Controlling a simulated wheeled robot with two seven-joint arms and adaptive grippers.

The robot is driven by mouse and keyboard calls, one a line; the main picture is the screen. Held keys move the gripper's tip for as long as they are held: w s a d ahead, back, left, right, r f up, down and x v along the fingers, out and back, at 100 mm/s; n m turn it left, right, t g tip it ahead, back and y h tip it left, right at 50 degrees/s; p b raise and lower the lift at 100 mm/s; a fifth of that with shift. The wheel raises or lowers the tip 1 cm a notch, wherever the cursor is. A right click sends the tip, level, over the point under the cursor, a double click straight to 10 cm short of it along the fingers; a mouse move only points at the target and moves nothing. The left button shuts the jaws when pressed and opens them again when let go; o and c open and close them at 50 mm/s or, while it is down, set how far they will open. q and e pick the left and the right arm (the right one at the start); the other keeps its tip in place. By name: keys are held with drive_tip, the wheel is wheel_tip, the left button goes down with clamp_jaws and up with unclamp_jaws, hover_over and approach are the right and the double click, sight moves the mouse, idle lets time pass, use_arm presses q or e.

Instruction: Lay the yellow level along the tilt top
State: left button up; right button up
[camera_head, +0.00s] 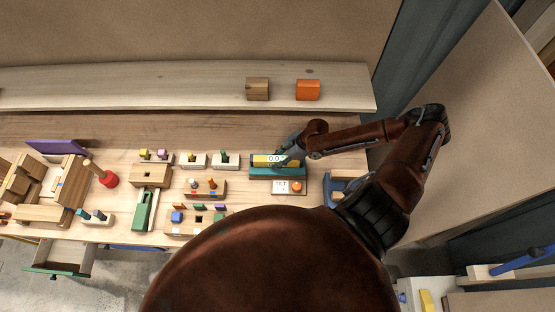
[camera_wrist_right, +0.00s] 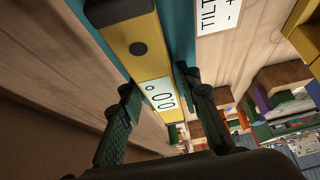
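The yellow level (camera_head: 262,160) lies along the teal tilt top (camera_head: 277,174), near the right part of the bench. In the right wrist view the level (camera_wrist_right: 133,42) shows a dark round spot and a white display reading about 0.0, with the teal surface (camera_wrist_right: 181,32) alongside it. My right gripper (camera_head: 284,162) is over the level. In the right wrist view its two fingers (camera_wrist_right: 156,84) stand on either side of the level, with a small gap seeming to show at each side. Whether the level's underside rests fully on the top is hidden. My left gripper is not in view.
A white card marked TILT (camera_head: 289,187) lies just in front of the tilt top. A blue holder (camera_head: 340,187) stands to the right. Wooden blocks with coloured pieces (camera_head: 205,188) stand to the left. A raised shelf (camera_head: 180,88) behind holds a brown block (camera_head: 257,89) and an orange block (camera_head: 307,90).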

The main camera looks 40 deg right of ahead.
drive_tip(key=shift+o, duration=1.1)
drive_tip(key=shift+r, duration=0.1)
drive_tip(key=v, duration=1.2)
drive_tip(key=shift+r+b, duration=0.1)
drive_tip(key=shift+b, duration=0.25)
